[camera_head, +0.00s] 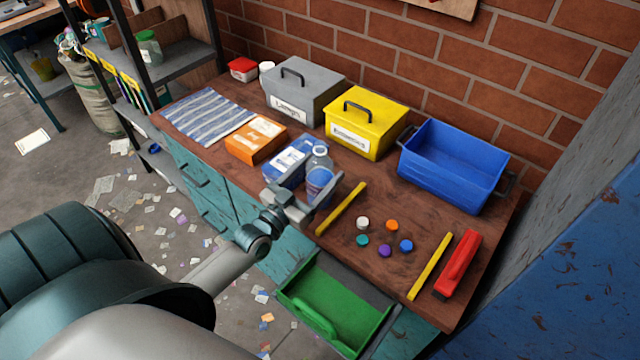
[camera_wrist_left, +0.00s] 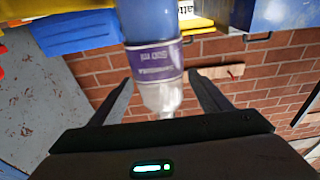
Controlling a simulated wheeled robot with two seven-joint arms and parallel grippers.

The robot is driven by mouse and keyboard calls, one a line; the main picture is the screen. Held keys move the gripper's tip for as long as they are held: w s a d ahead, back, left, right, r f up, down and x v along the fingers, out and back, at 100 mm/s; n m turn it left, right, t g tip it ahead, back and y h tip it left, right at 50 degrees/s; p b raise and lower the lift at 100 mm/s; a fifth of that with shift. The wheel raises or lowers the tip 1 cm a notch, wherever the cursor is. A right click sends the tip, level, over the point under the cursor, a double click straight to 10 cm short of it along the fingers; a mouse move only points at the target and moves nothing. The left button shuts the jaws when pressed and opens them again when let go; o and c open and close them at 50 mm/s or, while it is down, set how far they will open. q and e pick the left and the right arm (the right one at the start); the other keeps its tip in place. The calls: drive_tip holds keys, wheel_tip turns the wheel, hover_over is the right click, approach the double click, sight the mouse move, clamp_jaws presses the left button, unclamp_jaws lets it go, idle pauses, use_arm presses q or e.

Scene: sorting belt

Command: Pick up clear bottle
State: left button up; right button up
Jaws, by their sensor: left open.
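The clear bottle (camera_head: 319,158) with a purple-blue label stands on the wooden bench top, by the front edge and in front of a blue-and-white box (camera_head: 290,160). My left gripper (camera_head: 312,198) is open at the bottle, and one finger hides part of its lower body. In the left wrist view the clear bottle (camera_wrist_left: 154,64) shows between the two spread fingers of my left gripper (camera_wrist_left: 160,92), with visible space on both sides of it. My right gripper is not in view.
An orange box (camera_head: 256,140), grey case (camera_head: 303,95), yellow case (camera_head: 367,120) and blue bin (camera_head: 455,165) stand behind. Yellow strips (camera_head: 341,208), several coloured caps (camera_head: 385,250) and a red tool (camera_head: 457,263) lie right.

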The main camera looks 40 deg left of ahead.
sight(329, 159)
use_arm(q)
drive_tip(key=w, duration=0.2)
drive_tip(key=w+r+p, duration=0.1)
drive_tip(key=w, duration=0.1)
drive_tip(key=shift+d+p, duration=0.1)
drive_tip(key=shift+p, duration=0.2)
drive_tip(key=shift+w+f, duration=0.1)
drive_tip(key=shift+w, duration=0.15)
drive_tip(key=c, duration=1.8)
drive_tip(key=shift+r, duration=0.2)
